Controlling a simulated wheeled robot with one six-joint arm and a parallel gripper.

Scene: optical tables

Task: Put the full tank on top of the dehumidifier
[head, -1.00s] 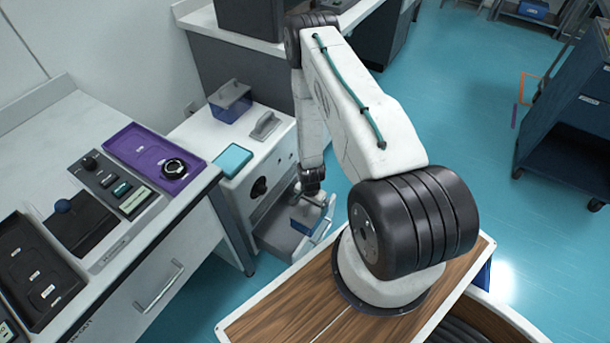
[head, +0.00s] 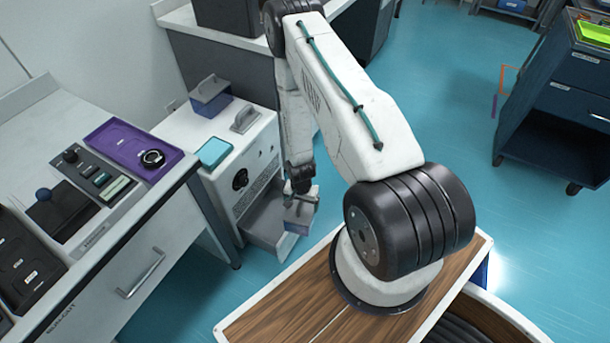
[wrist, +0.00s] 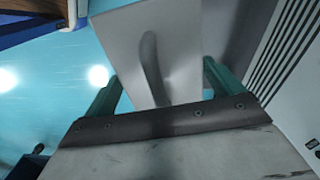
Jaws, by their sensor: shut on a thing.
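The dehumidifier (head: 240,165) is a white box with a dark knob and vent slots, and its bottom drawer (head: 262,238) is pulled out. My gripper (head: 302,196) is shut on a tank (head: 297,222) with a grey lid and a bluish body, at the drawer's outer end. The tank seems raised above the drawer, though its underside is hard to make out. In the wrist view, the grey lid (wrist: 185,50) with its handle lies between the teal fingers of my gripper (wrist: 162,88). The water level inside is not visible.
On the dehumidifier's top stand another blue tank with a grey lid (head: 210,97), a grey handled piece (head: 244,118) and a teal pad (head: 214,152). A bench with a purple tray (head: 120,140) is at left. Open floor (head: 440,110) lies to the right.

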